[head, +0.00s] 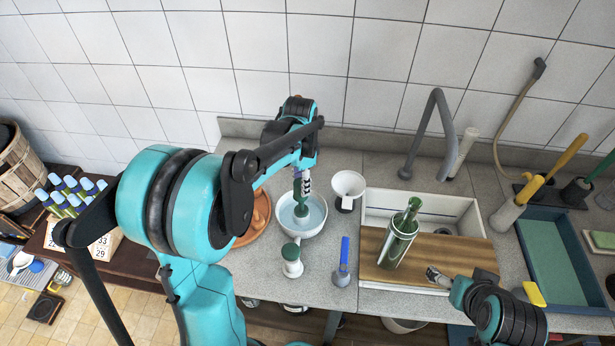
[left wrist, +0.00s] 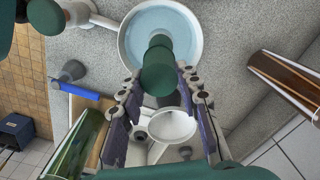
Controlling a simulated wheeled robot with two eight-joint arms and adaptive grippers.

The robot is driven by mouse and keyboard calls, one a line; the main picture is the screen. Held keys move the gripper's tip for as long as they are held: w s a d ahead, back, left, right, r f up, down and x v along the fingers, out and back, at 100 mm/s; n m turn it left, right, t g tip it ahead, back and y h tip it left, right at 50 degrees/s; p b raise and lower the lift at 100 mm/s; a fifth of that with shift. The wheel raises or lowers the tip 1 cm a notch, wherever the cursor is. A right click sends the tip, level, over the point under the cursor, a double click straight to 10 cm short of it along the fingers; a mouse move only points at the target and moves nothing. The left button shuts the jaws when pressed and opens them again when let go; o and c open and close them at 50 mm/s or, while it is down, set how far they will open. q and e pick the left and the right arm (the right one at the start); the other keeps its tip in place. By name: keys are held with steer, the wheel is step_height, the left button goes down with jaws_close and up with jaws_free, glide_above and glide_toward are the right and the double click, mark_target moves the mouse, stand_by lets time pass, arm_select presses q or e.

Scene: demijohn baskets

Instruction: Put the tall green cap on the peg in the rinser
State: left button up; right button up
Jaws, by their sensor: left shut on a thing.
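My left gripper (head: 304,184) is shut on the tall green cap (head: 301,200) and holds it upright over the rinser. In the left wrist view the tall green cap (left wrist: 158,68) stands between the fingers of my left gripper (left wrist: 160,96), its far end over the water. The rinser is a white bowl (head: 318,228) with pale blue water; it also shows in the left wrist view (left wrist: 124,46). The peg is hidden, and I cannot tell whether the cap touches it. My right gripper (head: 437,277) is near the right end of the wooden board; its jaw opening is unclear.
A white funnel (head: 347,185) stands right of the rinser. A white holder with a green top (head: 291,256) and a blue-handled tool (head: 343,262) are in front. A terracotta dish (head: 256,218) is at left.

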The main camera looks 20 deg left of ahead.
arm_select(q)
steer(key=shift+w+f, duration=0.3)
steer(key=shift+f, duration=0.1)
steer(key=shift+s, duration=0.1)
arm_select(e)
steer(key=shift+w+f, duration=0.2)
steer(key=shift+w, duration=0.05)
arm_select(q)
steer(key=shift+r, duration=0.1)
arm_select(e)
steer(key=shift+s, duration=0.1)
arm_select(q)
steer(key=shift+f+b, duration=0.35)
steer(key=shift+f, duration=0.15)
steer(key=shift+f+b, duration=1.9)
steer(key=shift+f, duration=0.55)
arm_select(e)
steer(key=shift+f, duration=2.2)
arm_select(q)
steer(key=shift+f+b, duration=0.45)
steer(key=shift+f, duration=0.15)
arm_select(e)
steer(key=shift+f, duration=0.45)
